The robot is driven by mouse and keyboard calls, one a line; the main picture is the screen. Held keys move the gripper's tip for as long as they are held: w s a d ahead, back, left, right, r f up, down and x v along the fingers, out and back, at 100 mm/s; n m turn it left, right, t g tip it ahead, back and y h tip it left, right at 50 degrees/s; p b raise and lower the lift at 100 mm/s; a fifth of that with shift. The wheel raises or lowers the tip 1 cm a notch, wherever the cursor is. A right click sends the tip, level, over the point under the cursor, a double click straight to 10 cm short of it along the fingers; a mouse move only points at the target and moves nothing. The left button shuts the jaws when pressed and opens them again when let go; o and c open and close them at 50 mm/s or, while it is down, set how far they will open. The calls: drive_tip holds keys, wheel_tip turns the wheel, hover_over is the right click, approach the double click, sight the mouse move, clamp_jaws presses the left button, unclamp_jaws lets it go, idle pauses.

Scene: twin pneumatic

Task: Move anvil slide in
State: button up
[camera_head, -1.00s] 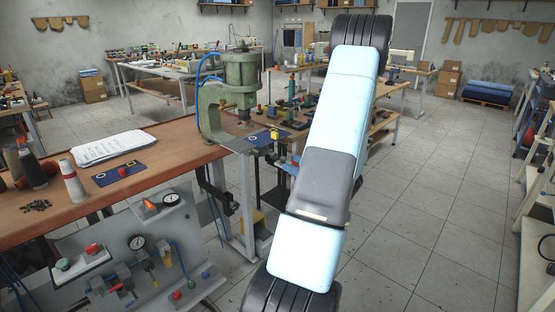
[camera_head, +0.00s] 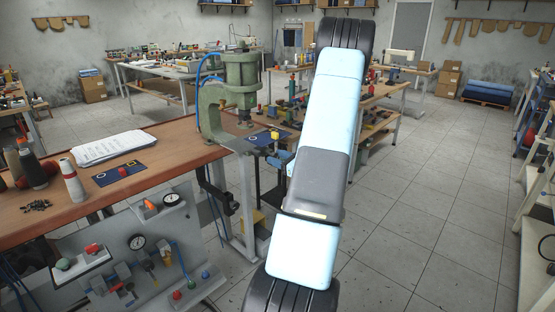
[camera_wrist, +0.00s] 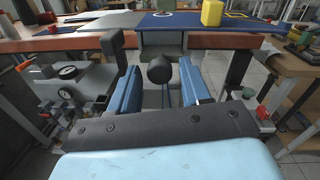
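The green pneumatic press (camera_head: 240,80) stands at the right end of the wooden bench. In the wrist view a dark round knob (camera_wrist: 160,68) faces me on a grey block (camera_wrist: 160,42) below the bench top's edge; I take these for the anvil slide's front, but cannot tell how far out the slide is. My gripper (camera_wrist: 161,88) is open, with one blue finger on each side below the knob. I cannot tell whether either finger touches it. In the head view my gripper (camera_head: 280,160) is partly hidden by my arm, just in front of the press.
A blue plate (camera_wrist: 180,21) with a yellow block (camera_wrist: 211,12) lies above the knob. Dark brackets flank my fingers, left (camera_wrist: 115,50) and right (camera_wrist: 240,58). A gauge panel (camera_head: 155,250) hangs at the bench front. The floor to the right (camera_head: 430,210) is clear.

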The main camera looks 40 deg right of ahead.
sight(269, 152)
clamp_jaws()
idle(0.4)
drive_tip(key=shift+w+a, duration=0.2)
drive_tip(key=shift+w, duration=2.1)
drive_tip(key=shift+r, duration=0.1)
drive_tip(key=shift+o, duration=1)
unclamp_jaws()
drive_tip(key=s+d, duration=0.2)
drive_tip(key=s, duration=1.1)
drive_tip(key=shift+s, duration=0.3)
